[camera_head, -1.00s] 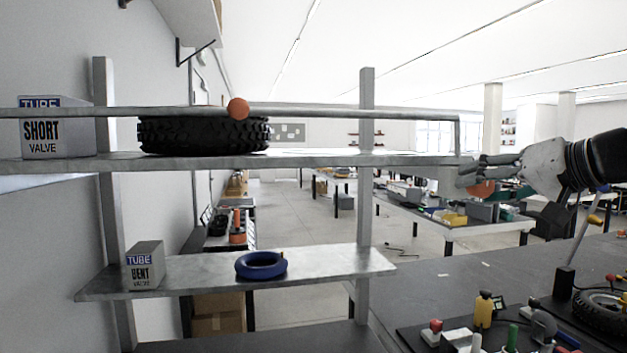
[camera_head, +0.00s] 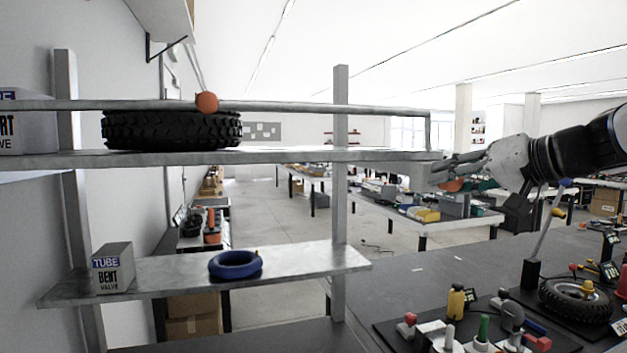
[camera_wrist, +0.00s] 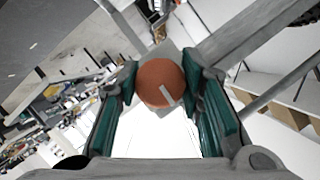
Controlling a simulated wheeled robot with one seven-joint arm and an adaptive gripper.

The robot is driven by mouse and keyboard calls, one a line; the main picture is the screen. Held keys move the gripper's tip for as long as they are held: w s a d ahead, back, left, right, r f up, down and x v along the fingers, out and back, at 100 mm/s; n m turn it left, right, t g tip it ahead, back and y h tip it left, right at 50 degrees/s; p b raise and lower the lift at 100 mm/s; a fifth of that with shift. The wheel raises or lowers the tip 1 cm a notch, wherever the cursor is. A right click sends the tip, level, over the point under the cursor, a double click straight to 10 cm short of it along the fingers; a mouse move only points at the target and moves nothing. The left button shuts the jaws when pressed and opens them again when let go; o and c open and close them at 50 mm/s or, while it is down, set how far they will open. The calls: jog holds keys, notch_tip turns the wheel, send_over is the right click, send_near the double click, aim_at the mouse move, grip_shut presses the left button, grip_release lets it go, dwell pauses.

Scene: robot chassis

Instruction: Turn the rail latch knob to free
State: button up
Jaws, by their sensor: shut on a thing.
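The latch knob (camera_wrist: 155,80) is a round orange disc with a pale slanted mark on its face, in the middle of the wrist view. A grey plate shows behind it. My gripper (camera_wrist: 162,75) has a green-padded finger on each side of the knob and is shut on it. In the head view the gripper (camera_head: 440,173) is at the right end of the upper shelf, with part of the orange knob (camera_head: 453,186) showing below the fingers. The rail (camera_head: 290,108) runs along the shelf front and bends down at its right end.
The lower shelf (camera_head: 310,262) holds a tube box (camera_head: 113,268) and a blue ring (camera_head: 235,264). A dark bench (camera_head: 440,270) with parts stands at the right.

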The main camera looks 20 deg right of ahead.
jog(key=m+y+b, duration=0.1)
jog(key=m+b, duration=0.1)
jog(key=b, duration=0.1)
jog(key=shift+f+m+t+y, duration=0.15)
jog(key=shift+m+t+y, duration=0.15)
jog(key=shift+m+t, duration=0.1)
jog(key=m+t+y+b, duration=0.1)
jog(key=m+b, duration=0.1)
jog(key=m, duration=0.1)
jog(key=shift+m, duration=0.4)
jog(key=m+t+y+b, duration=0.1)
jog(key=m+b, duration=0.1)
jog(key=m, duration=0.2)
jog(key=shift+t, duration=0.4)
jog(key=shift+m+t+b, duration=0.8)
jog(key=shift+m+b, duration=0.15)
jog(key=shift+m, duration=1.45)
jog(key=o, duration=1.2)
jog(key=shift+c, duration=0.2)
jog(key=v, duration=1.2)
